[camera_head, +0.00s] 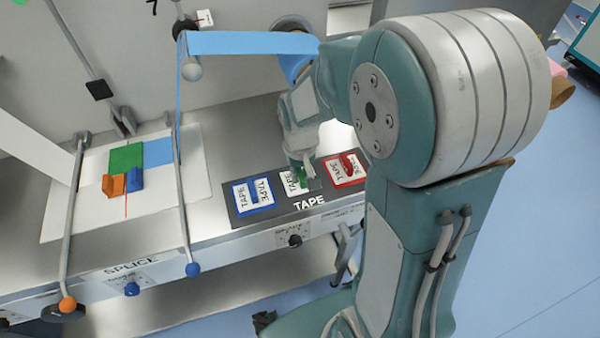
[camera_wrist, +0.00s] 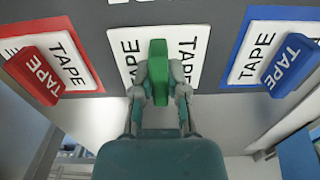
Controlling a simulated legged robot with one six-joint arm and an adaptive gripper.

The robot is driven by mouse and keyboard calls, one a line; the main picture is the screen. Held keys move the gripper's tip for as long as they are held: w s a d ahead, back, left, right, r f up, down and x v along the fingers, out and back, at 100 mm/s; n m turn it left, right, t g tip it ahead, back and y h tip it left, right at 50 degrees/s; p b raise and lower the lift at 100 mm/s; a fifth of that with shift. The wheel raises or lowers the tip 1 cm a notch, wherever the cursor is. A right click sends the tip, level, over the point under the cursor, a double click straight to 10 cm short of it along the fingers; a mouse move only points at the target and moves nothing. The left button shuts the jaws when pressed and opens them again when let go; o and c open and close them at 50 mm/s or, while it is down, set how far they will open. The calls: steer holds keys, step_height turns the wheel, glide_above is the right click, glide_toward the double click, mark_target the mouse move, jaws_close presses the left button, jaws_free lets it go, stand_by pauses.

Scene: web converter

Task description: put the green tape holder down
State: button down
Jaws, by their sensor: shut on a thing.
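The green tape holder (camera_wrist: 158,66) is between the fingers of my gripper (camera_wrist: 160,90) in the wrist view. It is over the middle white TAPE label (camera_wrist: 125,45); I cannot tell whether it touches the label. In the head view the green holder (camera_head: 299,172) shows only in part beside my gripper (camera_head: 304,168), at the middle label of the dark TAPE panel (camera_head: 240,215). My gripper is shut on the green holder.
A red tape holder (camera_wrist: 35,75) and a blue tape holder (camera_wrist: 292,64) sit on the labels at either side. The splice area (camera_head: 80,212) at left has green and blue sheets, with orange and blue blocks. Rods with knobs stand near it.

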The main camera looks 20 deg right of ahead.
mark_target(300, 172)
steer(key=shift+f, duration=0.2)
steer(key=c, duration=0.7)
jaws_free()
steer(key=shift+o, duration=0.2)
step_height(300, 172, up, 12)
steer(key=s+r+t, duration=0.2)
steer(key=s+r, duration=0.1)
steer(key=s, duration=0.4)
steer(key=s+r+t, duration=0.3)
steer(key=s, duration=0.4)
steer(key=shift+s+t, duration=0.15)
steer(key=shift+t, duration=0.15)
